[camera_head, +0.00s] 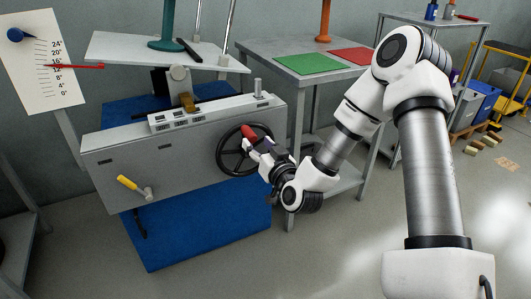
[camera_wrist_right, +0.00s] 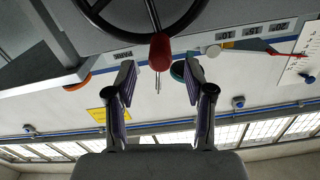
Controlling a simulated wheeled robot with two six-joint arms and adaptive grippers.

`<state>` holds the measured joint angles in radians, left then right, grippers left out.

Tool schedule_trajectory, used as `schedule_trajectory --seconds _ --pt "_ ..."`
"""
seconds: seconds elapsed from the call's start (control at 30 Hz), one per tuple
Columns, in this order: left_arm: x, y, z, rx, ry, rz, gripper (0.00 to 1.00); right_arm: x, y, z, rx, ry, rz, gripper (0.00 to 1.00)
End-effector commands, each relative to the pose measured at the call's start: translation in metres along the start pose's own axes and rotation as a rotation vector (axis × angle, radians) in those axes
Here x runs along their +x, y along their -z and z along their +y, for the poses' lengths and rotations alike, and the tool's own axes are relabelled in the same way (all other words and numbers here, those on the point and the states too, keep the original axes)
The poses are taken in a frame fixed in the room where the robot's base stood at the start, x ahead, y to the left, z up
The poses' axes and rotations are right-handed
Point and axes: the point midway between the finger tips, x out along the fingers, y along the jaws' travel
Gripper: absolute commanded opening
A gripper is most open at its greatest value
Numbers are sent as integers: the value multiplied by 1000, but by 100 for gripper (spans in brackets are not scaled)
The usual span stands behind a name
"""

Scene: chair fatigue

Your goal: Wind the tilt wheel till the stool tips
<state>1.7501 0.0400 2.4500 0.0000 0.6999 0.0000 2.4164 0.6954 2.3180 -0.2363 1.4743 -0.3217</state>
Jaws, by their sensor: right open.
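The tilt wheel (camera_head: 222,152) is a black spoked handwheel on the right part of the grey machine's front. Its red knob (camera_head: 249,133) is at the wheel's upper right. My right gripper (camera_head: 258,147) is close in front of the knob. In the right wrist view the wheel (camera_wrist_right: 188,22) is at the top, and the red knob (camera_wrist_right: 160,48) appears between the spread fingertips of my gripper (camera_wrist_right: 160,78). The gripper is open; contact with the knob cannot be told. The teal stool (camera_head: 168,20) stands on a slightly sloping white plate (camera_head: 120,47); its top is out of view. My left gripper is out of view.
The grey machine (camera_head: 110,160) has a yellow-handled crank (camera_head: 128,183) at lower left and stands on a blue base (camera_head: 200,235). A scale board (camera_head: 40,60) with a red pointer (camera_head: 75,66) is at left. A table with green (camera_head: 307,64) and red mats stands behind my right arm.

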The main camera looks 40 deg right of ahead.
Motion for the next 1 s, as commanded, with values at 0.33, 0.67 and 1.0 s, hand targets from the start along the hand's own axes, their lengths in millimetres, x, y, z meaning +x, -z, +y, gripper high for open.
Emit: schedule_trajectory --seconds 0.33,0.67,1.0 --pt "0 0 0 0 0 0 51 -56 0 0 1 0 1 53" --pt "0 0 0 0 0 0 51 -56 0 0 -1 0 1 53" --pt "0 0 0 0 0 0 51 -63 -43 -6 -72 28 -98 53"
